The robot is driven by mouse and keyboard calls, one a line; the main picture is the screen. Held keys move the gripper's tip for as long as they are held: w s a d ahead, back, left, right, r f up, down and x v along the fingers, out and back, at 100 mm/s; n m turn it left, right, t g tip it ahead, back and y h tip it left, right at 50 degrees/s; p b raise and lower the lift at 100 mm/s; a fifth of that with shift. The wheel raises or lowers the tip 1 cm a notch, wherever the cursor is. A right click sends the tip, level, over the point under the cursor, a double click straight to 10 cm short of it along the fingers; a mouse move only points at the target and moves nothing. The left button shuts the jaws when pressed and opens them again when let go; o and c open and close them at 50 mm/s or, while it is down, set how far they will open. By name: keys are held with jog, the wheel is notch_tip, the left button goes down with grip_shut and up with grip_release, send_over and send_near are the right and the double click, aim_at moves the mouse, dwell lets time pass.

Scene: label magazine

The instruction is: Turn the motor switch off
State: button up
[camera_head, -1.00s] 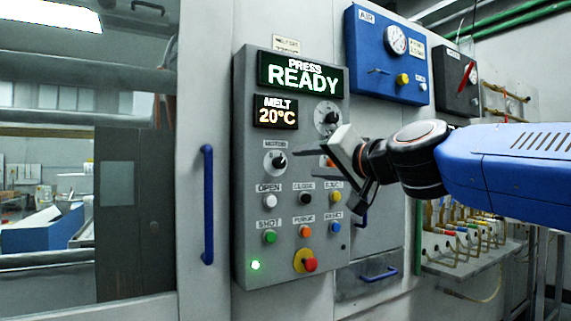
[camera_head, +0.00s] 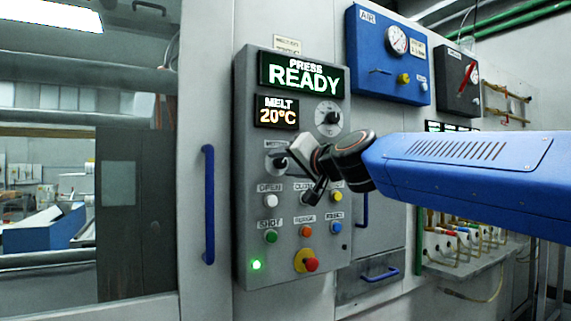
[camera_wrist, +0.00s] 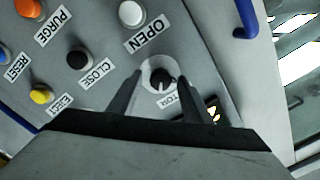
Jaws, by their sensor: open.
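The motor switch (camera_head: 279,163) is a black rotary knob on a pale round plate, at the left of the grey control panel (camera_head: 243,200). It also shows in the wrist view (camera_wrist: 162,80), turned about in the picture, with its "MOTOR" label partly hidden. My gripper (camera_head: 291,160) is at the switch in the head view. In the wrist view my gripper (camera_wrist: 159,75) is open, with one dark finger on each side of the knob. I cannot tell whether the fingers touch it. A light mark on the knob points towards the gripper in the wrist view.
The white OPEN button (camera_wrist: 131,13) and black CLOSE button (camera_wrist: 79,58) sit close by. A red emergency button (camera_head: 311,265) is lower on the panel. A blue door handle (camera_head: 208,205) stands left. The display (camera_head: 301,75) reads "PRESS READY".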

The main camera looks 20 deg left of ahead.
jog(key=c, duration=1.1)
jog(key=shift+o, duration=0.2)
jog(key=n, duration=0.6)
jog(key=shift+n, duration=0.3)
jog(key=n, duration=0.3)
jog(key=shift+s+h, duration=0.1)
jog(key=shift+h, duration=0.2)
jog(key=shift+n, duration=2)
